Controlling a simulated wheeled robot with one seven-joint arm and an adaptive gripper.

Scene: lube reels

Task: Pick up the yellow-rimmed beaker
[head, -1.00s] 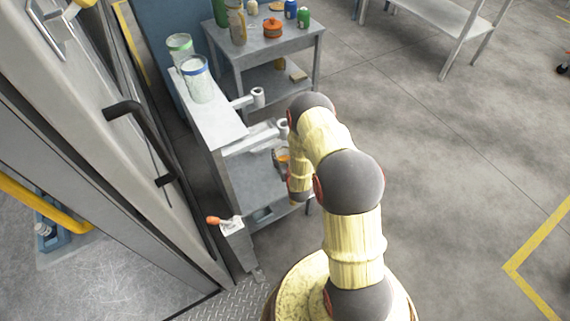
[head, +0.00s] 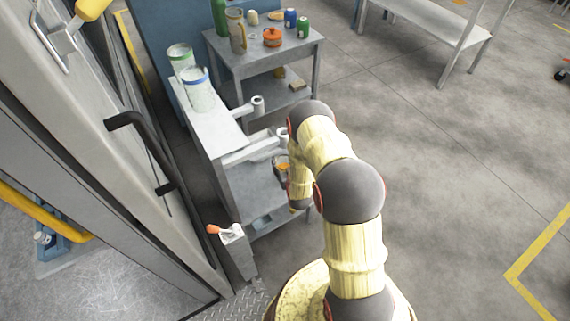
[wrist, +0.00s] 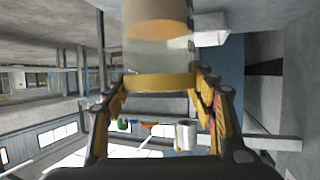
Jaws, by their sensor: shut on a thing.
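The yellow-rimmed beaker shows in the wrist view as a clear body (wrist: 158,55) with a yellow band (wrist: 160,82) lying between my two fingers. My gripper (wrist: 160,92) is shut on it, one finger on each side. Something tan shows at the top end of the beaker. In the head view, my gripper (head: 282,172) is mostly hidden behind my arm, beside the lower shelf of the grey bench. A small orange-yellow patch shows there, and the beaker's outline is unclear.
A blue-rimmed beaker (head: 198,96) and a green-rimmed beaker (head: 181,60) stand on the bench top (head: 222,128). White pipe-like arms (head: 250,106) jut out near my gripper. A side table (head: 258,64) behind holds bottles and an orange pot (head: 272,38). Floor at right is open.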

